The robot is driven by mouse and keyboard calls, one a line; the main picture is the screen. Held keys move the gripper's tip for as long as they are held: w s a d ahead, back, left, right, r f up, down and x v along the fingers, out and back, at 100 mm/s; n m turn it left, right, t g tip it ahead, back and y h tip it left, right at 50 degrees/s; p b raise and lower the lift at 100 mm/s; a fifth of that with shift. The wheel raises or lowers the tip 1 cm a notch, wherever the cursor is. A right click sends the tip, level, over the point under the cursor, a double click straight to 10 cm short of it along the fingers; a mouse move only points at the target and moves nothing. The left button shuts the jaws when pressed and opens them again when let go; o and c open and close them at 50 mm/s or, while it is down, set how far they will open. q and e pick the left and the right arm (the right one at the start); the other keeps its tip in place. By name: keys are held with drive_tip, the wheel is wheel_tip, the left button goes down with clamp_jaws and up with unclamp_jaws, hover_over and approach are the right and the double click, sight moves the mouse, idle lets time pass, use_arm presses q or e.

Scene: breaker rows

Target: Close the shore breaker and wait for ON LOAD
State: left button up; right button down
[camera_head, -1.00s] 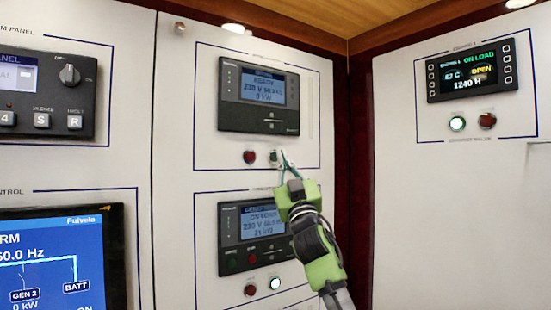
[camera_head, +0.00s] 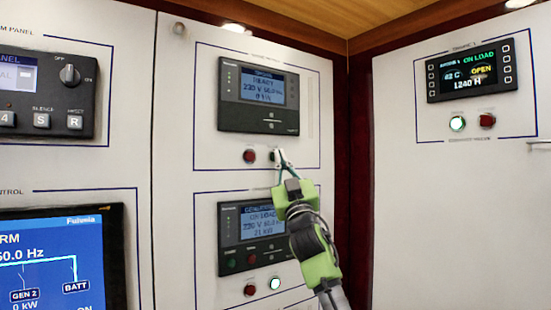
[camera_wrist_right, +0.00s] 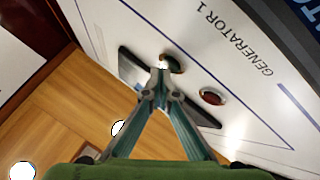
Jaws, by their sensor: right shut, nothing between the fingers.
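The upper breaker panel (camera_head: 232,115) has a display (camera_head: 262,88) that appears to read SHORE, READY, 220 V, 50.0 Hz and 0 kW. Below it are a red button (camera_head: 249,156) and a dark green, unlit button (camera_head: 272,156). My right gripper (camera_head: 279,155) is shut and empty, its tips at the green button and partly covering it. In the right wrist view the shut tips (camera_wrist_right: 160,68) are beside the dark green button (camera_wrist_right: 174,64); I cannot tell whether they touch it. The red button (camera_wrist_right: 212,97) is to the right. My left gripper is not in view.
Below, the generator panel (camera_head: 228,246) shows ON LOAD and about 21 kW, with a red button (camera_head: 249,290) and a lit green button (camera_head: 275,284). The right wall holds an engine display (camera_head: 475,70). A control screen (camera_head: 60,255) is at the lower left.

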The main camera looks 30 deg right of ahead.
drive_tip(key=shift+w, duration=0.35)
idle(0.3)
drive_tip(key=shift+s, duration=0.75)
drive_tip(key=shift+s, duration=0.1)
drive_tip(key=s, duration=0.4)
drive_tip(key=shift+s+d, duration=0.2)
drive_tip(key=shift+s, duration=0.2)
drive_tip(key=shift+f, duration=0.15)
idle(0.6)
